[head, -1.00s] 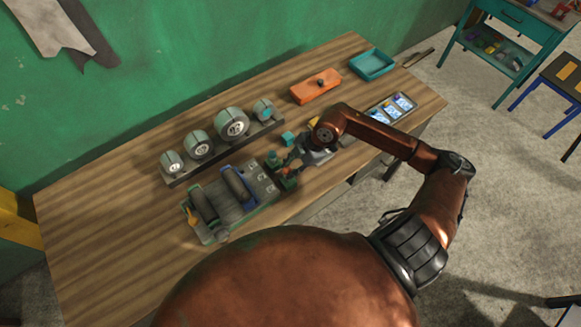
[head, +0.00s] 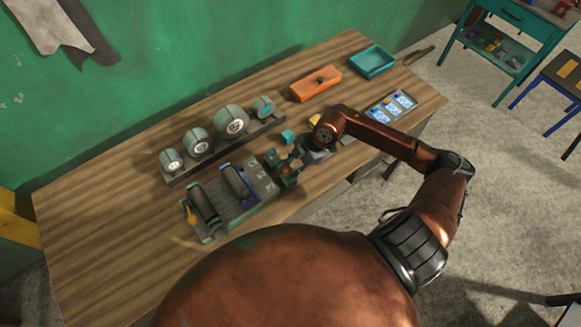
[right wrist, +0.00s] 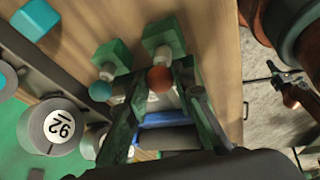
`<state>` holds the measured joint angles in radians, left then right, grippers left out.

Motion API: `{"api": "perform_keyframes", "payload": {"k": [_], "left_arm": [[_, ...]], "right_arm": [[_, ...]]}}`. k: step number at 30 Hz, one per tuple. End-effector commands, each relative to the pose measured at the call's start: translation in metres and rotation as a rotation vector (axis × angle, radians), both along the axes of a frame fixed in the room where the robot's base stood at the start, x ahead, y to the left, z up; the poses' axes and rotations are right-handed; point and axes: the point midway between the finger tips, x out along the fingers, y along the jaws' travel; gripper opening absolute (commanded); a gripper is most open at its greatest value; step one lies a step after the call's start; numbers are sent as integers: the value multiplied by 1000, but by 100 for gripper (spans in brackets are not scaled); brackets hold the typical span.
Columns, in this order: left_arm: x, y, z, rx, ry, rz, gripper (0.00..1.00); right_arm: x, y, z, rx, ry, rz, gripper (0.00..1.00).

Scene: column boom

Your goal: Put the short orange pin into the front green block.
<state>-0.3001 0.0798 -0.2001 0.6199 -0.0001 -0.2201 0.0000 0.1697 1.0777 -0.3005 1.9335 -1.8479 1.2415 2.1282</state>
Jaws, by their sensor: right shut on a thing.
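My right gripper (head: 290,164) is shut on the short orange pin, whose round orange head (right wrist: 160,79) shows between the fingers in the right wrist view. The front green block (head: 288,181) is beside the fingertips; it also shows in the right wrist view (right wrist: 162,34). The orange head lines up with a pale piece at that block's face, but I cannot tell how deep the pin sits. My left gripper is not in view.
A grey fixture (head: 228,200) with dark rollers lies left of the blocks. Behind it is a rack with several round gauges (head: 232,122). A small teal cube (head: 288,136), an orange box (head: 315,84) and a teal tray (head: 372,61) are on the table. The table's left end is clear.

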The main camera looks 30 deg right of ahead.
Motion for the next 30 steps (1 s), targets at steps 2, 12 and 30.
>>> {"api": "perform_keyframes", "payload": {"k": [2, 12, 30], "left_arm": [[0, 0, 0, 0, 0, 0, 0], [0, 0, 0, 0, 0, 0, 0], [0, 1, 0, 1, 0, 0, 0]], "right_arm": [[0, 0, 0, 0, 0, 0, 0], [0, 0, 0, 1, 0, 0, 44], [-11, -20, 44, -5, -1, -3, 44]]}}
